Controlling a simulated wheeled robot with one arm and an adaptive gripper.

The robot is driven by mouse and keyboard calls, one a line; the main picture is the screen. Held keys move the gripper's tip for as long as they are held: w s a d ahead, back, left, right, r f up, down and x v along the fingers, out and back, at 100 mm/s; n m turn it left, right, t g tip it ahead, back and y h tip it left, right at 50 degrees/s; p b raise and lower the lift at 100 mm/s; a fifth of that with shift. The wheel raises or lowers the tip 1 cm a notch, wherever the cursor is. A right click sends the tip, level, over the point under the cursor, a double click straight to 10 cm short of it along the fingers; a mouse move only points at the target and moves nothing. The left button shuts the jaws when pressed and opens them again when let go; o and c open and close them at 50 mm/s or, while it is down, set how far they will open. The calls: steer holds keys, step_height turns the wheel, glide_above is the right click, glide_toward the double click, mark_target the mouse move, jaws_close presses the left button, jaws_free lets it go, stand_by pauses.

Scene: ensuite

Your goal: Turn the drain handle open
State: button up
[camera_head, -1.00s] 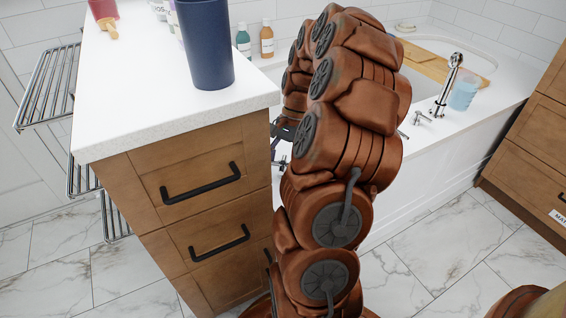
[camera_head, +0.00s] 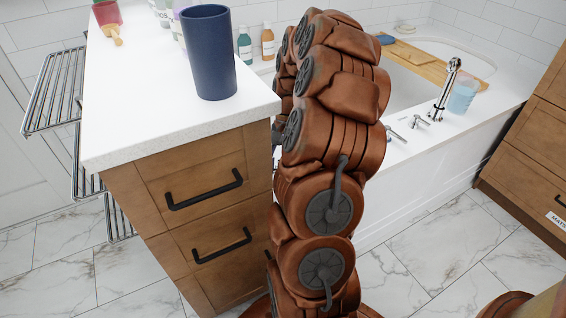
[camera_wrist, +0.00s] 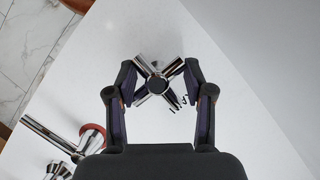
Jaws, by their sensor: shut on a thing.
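A chrome cross-shaped handle (camera_wrist: 157,83) with a dark centre stands on the white tub deck (camera_wrist: 160,35) in the wrist view; I take it as the drain handle. My gripper (camera_wrist: 160,77) has its two dark fingers on opposite sides of the cross, closed on its arms. In the head view my arm covers both the gripper and this handle.
A chrome faucet (camera_head: 446,88) and small chrome handles (camera_head: 421,121) stand on the tub's front deck. A wooden drawer cabinet (camera_head: 205,185) with a blue tumbler (camera_head: 209,52) stands close left of my arm. A bath board (camera_head: 418,60) crosses the tub.

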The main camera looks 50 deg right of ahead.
steer(key=shift+o, duration=0.6)
steer(key=n+p, duration=0.1)
steer(key=n+g+h+p, duration=0.1)
steer(key=n, duration=0.1)
steer(key=shift+s+d+r+n, duration=0.1)
steer(key=shift+s+d+n, duration=0.05)
steer(key=shift+d+n, duration=0.15)
steer(key=shift+o, duration=0.2)
steer(key=shift+d+n, duration=0.15)
steer(key=shift+n, duration=0.15)
steer(key=o, duration=0.9)
steer(key=shift+w+d, duration=0.1)
steer(key=shift+w, duration=0.15)
steer(key=shift+c, duration=0.2)
steer(key=o, duration=0.3)
steer(key=shift+o, duration=0.4)
steer(key=shift+s+a, duration=0.1)
steer(key=shift+a, duration=0.15)
